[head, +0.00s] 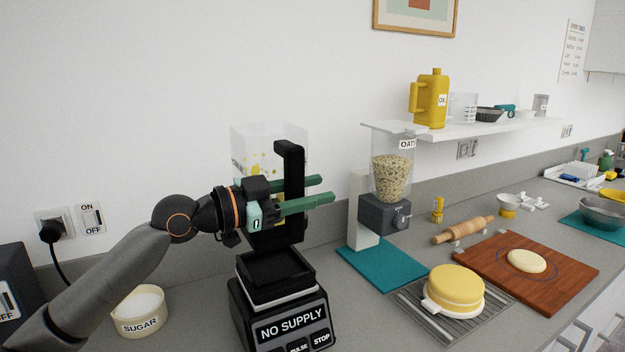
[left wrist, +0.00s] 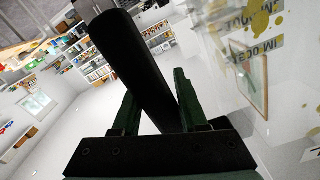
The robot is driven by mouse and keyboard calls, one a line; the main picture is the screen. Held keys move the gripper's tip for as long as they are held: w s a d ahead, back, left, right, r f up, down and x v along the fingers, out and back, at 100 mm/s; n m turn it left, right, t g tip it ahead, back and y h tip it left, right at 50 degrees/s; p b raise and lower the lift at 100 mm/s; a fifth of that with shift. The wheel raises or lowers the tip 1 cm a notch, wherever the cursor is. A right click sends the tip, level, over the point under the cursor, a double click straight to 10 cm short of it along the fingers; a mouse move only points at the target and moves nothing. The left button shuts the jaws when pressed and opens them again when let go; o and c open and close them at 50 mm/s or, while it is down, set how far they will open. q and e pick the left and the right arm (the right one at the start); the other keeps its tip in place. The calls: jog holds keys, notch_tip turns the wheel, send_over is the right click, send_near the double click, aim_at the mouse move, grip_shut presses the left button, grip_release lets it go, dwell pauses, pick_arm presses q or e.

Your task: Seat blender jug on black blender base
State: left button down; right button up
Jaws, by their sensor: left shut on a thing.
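The blender jug (head: 255,140) is clear with yellow specks and a black handle (head: 292,185). It hangs above the black blender base (head: 278,312), with a visible gap between the jug's black bottom and the base's square socket (head: 275,270). My left gripper (head: 308,192) has its green fingers shut on the jug's handle. In the left wrist view the black handle (left wrist: 125,60) runs between the green fingers, and the clear jug wall (left wrist: 255,60) is at the right. The base's front reads "NO SUPPLY". My right gripper is not in view.
A sugar bowl (head: 140,312) stands left of the base. A teal mat (head: 385,262) and an oats dispenser (head: 385,215) are to its right. A cake (head: 455,290) on a rack, a wooden board (head: 560,262) and a rolling pin (head: 463,230) lie farther right.

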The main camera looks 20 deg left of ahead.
pick_arm(q)
jog(key=shift+w+a+r, duration=0.15)
jog(key=shift+w+r, duration=0.1)
jog(key=shift+w, duration=0.15)
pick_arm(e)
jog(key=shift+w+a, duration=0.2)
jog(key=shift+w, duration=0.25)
pick_arm(q)
jog(key=shift+s+r, duration=0.1)
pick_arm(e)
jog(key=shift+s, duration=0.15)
pick_arm(q)
notch_tip(320, 180, down, 6)
jog(key=b, duration=0.4)
jog(key=shift+b, duration=0.35)
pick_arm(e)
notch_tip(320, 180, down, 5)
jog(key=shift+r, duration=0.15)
pick_arm(q)
jog(key=shift+f, duration=1.4)
dwell(1.2)
